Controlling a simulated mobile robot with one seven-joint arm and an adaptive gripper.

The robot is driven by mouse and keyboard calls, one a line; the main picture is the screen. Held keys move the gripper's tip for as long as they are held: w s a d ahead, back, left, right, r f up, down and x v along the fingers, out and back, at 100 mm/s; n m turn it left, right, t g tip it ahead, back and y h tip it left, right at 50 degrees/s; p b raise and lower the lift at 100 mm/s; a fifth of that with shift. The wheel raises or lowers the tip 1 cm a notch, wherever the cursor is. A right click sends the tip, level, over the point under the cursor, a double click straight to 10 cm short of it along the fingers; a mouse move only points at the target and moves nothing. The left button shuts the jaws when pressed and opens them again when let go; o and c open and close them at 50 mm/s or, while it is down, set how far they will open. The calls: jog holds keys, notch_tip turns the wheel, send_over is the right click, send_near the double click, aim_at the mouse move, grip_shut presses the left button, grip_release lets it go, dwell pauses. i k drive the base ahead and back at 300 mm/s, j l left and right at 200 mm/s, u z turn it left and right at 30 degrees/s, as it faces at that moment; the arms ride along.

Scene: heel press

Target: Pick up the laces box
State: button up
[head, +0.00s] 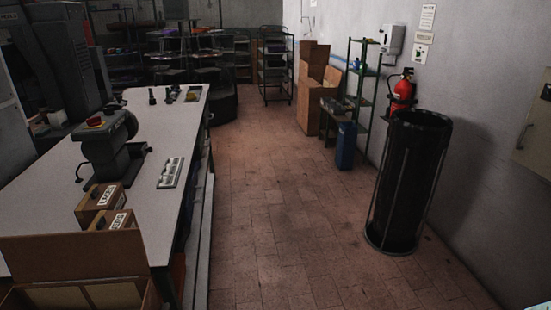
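Two small brown cardboard boxes with white labels stand close together on the near left part of the long pale table (135,195). The rear one (88,208) has a label that seems to read LACES, so I take it as the laces box. The front one (99,224) is slightly right of it, and its label is too small to read surely. Both have dark openings on the front or top. The larger open carton in front hides part of the table near them. My gripper is not in view.
A large open carton (75,258) fills the lower left. A dark press machine (108,150) and a metal tray (171,173) are behind the boxes. A tall black bin (408,185) stands right, a blue bin (346,146) beyond. The tiled aisle (270,220) is clear.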

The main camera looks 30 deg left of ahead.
aim_at(109, 196)
jog(key=i+j+u, duration=0.1)
jog(key=i+u, duration=0.25)
jog(key=u, duration=0.15)
jog(key=i+u, duration=0.8)
jog(key=u, duration=0.2)
jog(key=i+u, duration=0.25)
jog(key=u, duration=0.25)
jog(key=i+u, duration=0.8)
jog(key=i+j+u, duration=0.1)
jog(key=j, duration=0.2)
jog(key=i, duration=0.05)
